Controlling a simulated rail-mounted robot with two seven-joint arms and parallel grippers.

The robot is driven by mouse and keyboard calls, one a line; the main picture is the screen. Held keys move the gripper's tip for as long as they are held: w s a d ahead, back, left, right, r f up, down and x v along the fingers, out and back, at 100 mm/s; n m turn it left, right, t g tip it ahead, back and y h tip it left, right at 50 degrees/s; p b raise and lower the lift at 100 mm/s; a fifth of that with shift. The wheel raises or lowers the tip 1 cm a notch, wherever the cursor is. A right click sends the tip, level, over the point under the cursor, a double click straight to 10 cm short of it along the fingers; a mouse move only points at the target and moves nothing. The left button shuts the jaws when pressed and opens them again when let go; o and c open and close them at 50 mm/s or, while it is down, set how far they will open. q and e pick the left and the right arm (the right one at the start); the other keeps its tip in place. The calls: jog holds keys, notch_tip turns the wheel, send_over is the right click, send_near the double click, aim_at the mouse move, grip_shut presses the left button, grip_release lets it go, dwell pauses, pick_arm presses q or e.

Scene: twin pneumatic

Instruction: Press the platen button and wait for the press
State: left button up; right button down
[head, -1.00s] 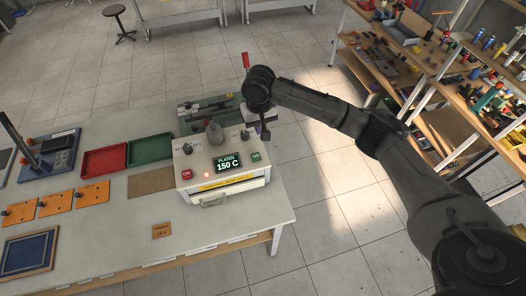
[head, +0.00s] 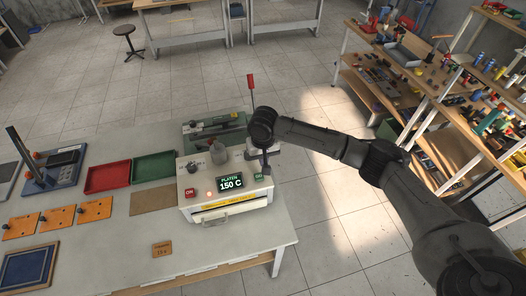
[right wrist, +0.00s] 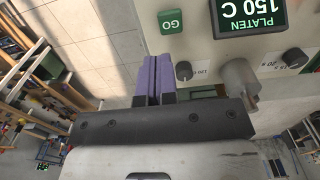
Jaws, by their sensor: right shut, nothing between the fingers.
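The press control box (head: 195,208) stands at the table's right end. Its display (head: 230,181) reads PLATEN 150 C, and it also shows in the right wrist view (right wrist: 248,14). The green GO button (head: 258,177) is at the panel's right; in the right wrist view the GO button (right wrist: 171,21) is fully visible. My right gripper (head: 265,171) is close beside the GO button in the head view. Its purple fingertips (right wrist: 157,60) are shut and empty, just short of the button in the wrist picture; contact cannot be told. My left gripper is not in view.
A red ON button (head: 190,192) and a lit red lamp (head: 209,193) sit on the panel's left. Knobs and a grey cylinder (head: 219,158) rise behind the display. Red (head: 108,178) and green (head: 154,167) trays lie left. A drawer handle projects in front.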

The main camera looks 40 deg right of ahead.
aim_at(259, 177)
notch_tip(259, 177, down, 8)
jog(key=shift+r+p, duration=0.1)
jog(key=shift+p, duration=0.35)
jog(key=shift+f, duration=0.25)
